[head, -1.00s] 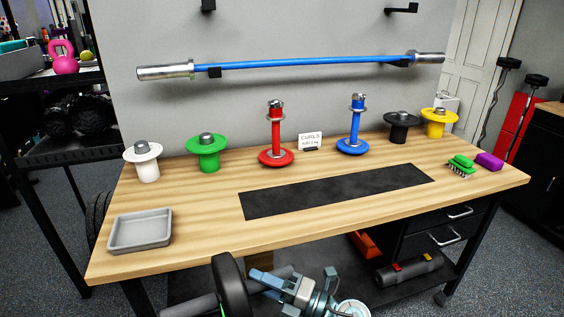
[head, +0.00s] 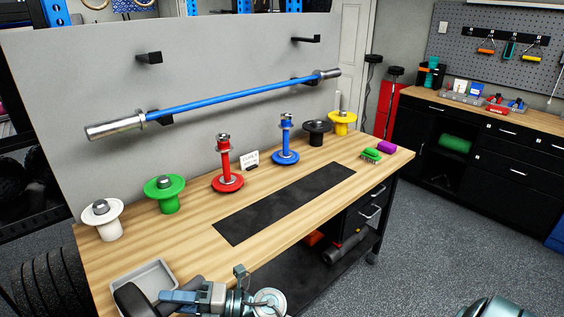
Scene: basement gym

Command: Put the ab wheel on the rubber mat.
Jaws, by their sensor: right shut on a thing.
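The rubber mat (head: 285,203) is a flat black strip lying on the wooden workbench, with nothing on it. The ab wheel (head: 131,301) is a dark wheel at the bottom left of the head view, cut off by the lower edge. My right gripper (head: 170,298) is shut on the ab wheel. The gripper and wheel are to the left of the mat and nearer to me, apart from it. They overlap the grey tray in the picture; I cannot tell their height above the bench. My left gripper is not in view.
The grey tray (head: 146,279) is at the bench's near left corner. White (head: 103,222), green (head: 165,196), red (head: 227,183), blue (head: 285,157), black (head: 317,136) and yellow (head: 342,124) plate holders line the back.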

